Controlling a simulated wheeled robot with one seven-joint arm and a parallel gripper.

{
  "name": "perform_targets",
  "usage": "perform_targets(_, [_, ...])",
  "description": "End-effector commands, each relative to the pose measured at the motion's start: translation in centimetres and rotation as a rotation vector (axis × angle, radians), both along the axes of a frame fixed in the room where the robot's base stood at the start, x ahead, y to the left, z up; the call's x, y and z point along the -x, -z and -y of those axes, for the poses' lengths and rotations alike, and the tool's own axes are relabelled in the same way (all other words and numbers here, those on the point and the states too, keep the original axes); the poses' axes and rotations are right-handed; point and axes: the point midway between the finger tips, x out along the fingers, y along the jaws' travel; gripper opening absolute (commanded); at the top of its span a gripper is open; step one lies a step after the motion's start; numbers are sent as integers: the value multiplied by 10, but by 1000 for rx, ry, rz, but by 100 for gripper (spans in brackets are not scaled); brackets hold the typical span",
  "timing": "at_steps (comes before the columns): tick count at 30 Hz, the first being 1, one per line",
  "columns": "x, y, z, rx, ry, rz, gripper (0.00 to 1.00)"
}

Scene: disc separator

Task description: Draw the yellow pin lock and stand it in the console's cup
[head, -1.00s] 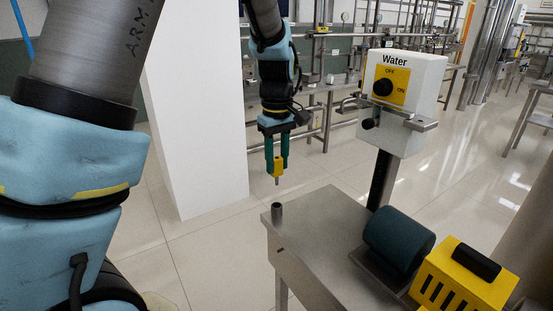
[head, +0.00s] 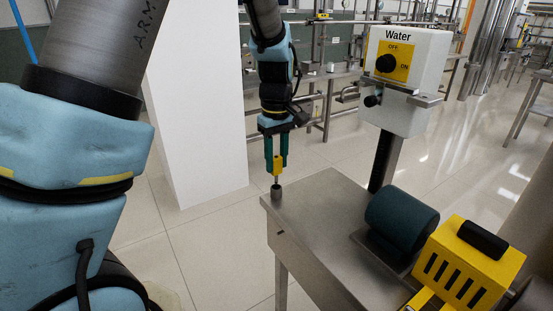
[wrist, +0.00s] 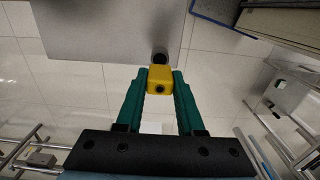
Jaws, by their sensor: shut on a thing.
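My gripper (head: 276,158) is shut on the yellow pin lock (head: 277,165), holding it upright with its thin metal shank pointing down. In the head view the pin stands over the console's cup (head: 276,192), a short dark tube at the table's back left corner. The pin's lower tip looks to be at the cup's mouth; I cannot tell whether it has entered. In the wrist view the yellow head (wrist: 160,79) sits between the green fingers, with the dark cup (wrist: 160,57) just beyond it at the table's edge.
A white Water control box (head: 406,80) with a black knob stands on a post behind the metal table (head: 318,215). A dark green cylinder (head: 402,218) and a yellow slotted housing (head: 468,262) are at the right. A white pillar (head: 195,110) stands left of my gripper.

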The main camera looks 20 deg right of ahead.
Motion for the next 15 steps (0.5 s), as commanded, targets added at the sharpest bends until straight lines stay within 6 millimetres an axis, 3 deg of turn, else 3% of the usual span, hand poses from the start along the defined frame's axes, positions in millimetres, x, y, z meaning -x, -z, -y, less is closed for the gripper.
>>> perform_targets(15, [0, 6, 0, 0, 0, 0, 0])
